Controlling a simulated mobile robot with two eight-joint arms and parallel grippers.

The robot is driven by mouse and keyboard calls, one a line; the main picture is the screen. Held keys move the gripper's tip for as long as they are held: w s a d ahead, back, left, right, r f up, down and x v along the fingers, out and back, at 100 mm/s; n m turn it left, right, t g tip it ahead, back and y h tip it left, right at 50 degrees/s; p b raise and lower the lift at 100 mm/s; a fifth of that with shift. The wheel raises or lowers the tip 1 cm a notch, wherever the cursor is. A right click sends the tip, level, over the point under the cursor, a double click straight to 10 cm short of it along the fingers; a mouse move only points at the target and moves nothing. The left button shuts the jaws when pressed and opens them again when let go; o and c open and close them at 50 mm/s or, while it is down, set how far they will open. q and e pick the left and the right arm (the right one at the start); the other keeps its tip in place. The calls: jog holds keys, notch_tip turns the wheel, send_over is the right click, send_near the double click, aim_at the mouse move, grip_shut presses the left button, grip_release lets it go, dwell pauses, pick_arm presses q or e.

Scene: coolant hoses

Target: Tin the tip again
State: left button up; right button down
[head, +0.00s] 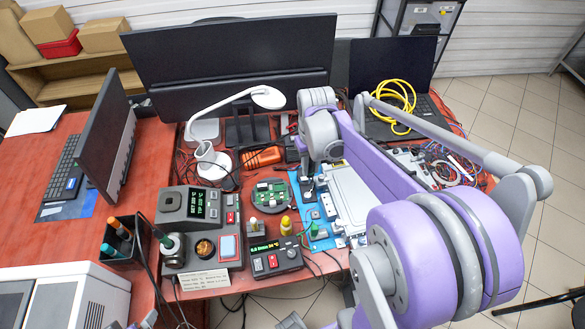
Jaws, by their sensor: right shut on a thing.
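My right gripper (308,190) reaches over the blue mat (320,242), left of a flat silver metal unit (355,200). It is shut on what seems to be the soldering iron, mostly hidden by the gripper and arm. The soldering station (190,206) with its lit green display stands left of centre. In front of it are a round brass-coloured tip cleaner (205,248) and a blue-grey pad (228,247). A solder spool (172,245) stands at their left. Grey parts at the bottom left edge may be my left gripper (132,324); its jaws are unclear.
A round holder with a green board (270,193) sits behind a small black control box (270,257). A yellow-capped bottle (286,226) stands close by. A white lamp (230,108), monitors (235,60) and a laptop with a yellow cable (393,103) line the back.

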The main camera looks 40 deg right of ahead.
aim_at(309, 181)
jog(key=shift+f+b, duration=1.85)
jog(key=shift+f, duration=1.05)
jog(key=shift+f+b, duration=0.4)
jog(key=shift+f, duration=0.15)
dwell(1.0)
jog(key=shift+r+p, duration=2.1)
jog(key=shift+r, duration=1)
jog(key=shift+w+f, duration=0.1)
